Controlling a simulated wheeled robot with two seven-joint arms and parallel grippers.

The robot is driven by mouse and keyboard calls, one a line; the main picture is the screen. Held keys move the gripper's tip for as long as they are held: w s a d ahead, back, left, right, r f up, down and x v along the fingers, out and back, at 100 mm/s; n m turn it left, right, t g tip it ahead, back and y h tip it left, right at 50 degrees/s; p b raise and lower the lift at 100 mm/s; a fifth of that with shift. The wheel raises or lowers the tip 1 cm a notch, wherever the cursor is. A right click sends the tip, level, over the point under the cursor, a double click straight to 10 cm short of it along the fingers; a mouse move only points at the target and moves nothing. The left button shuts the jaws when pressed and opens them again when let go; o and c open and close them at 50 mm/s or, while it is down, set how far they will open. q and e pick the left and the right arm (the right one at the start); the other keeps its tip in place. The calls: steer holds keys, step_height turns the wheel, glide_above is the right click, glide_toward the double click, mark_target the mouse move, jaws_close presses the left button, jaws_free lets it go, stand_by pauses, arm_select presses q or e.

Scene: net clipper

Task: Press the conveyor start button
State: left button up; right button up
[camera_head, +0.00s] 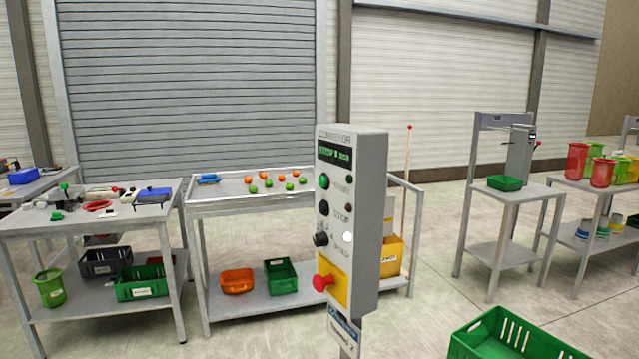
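A grey conveyor control box (365,220) stands upright on a post near the middle of the head view, with its button face turned to the left. A green button (324,181) is the upper one on that face, below a dark display with green text (335,154). A dark button (323,207) sits under it beside lettering that appears to read STOP. Lower down are a black knob (320,239) and a red mushroom button (322,283) on a yellow plate. Neither of my grippers shows in this view.
Behind the box is a table (222,207) with orange and green balls. A cluttered table (75,222) stands at left. A green crate (480,340) is at the lower right. Tables with a green tray (504,183) and coloured containers stand further right. Open floor (430,270) lies right of the box.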

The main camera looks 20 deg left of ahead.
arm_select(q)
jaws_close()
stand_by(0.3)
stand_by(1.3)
